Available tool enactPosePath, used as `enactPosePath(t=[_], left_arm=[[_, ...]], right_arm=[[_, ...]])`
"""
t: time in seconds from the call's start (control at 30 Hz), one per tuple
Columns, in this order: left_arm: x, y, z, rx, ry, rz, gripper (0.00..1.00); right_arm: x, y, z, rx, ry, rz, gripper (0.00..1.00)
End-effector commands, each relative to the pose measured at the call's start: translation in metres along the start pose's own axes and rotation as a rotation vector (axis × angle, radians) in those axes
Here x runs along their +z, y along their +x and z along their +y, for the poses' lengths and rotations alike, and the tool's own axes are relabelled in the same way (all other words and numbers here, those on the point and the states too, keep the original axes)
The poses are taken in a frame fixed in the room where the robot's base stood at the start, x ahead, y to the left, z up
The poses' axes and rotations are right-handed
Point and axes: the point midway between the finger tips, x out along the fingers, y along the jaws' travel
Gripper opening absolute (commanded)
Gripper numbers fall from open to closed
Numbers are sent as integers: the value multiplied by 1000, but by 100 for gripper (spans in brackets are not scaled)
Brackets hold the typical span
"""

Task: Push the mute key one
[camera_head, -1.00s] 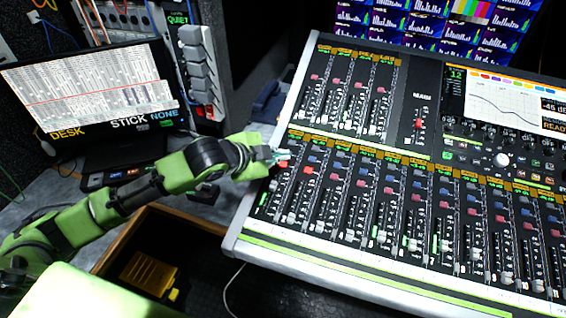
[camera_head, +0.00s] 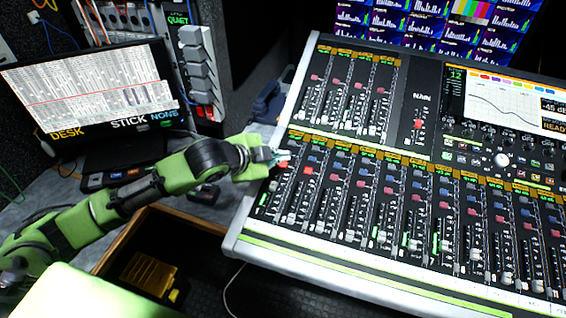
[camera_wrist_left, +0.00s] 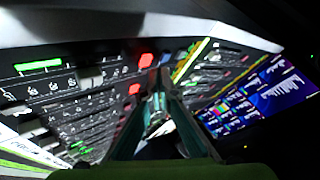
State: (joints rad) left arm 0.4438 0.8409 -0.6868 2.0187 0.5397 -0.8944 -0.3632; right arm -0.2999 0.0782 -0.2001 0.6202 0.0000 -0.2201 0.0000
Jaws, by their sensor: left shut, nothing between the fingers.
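The mixing console (camera_head: 236,232) fills the right side of the head view. Red lit keys sit near the top of its lower-left strips, one at the leftmost strip (camera_head: 283,165) and one on the strip beside it (camera_head: 308,171). My left gripper (camera_head: 282,156) is shut and empty, its tips at the leftmost red key and partly covering it; I cannot tell whether they touch. In the left wrist view, the closed fingers (camera_wrist_left: 160,82) point at the console, with two red keys (camera_wrist_left: 146,60) (camera_wrist_left: 134,88) close to the tips. My right gripper is out of view.
A laptop-like screen (camera_head: 90,90) stands at the left on a grey desk. A rack with grey and red switches (camera_head: 200,75) stands behind. A wood-edged opening holding a yellow case (camera_head: 150,272) lies below my arm. Wall monitors (camera_head: 400,25) are behind the console.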

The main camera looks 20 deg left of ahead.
Motion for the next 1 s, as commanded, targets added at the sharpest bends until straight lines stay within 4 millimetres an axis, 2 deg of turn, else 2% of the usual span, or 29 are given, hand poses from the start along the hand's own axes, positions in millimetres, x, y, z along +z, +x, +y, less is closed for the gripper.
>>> enactPosePath(t=[1.0], left_arm=[[6,8,7,1,0,0,0]], right_arm=[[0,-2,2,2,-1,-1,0]])
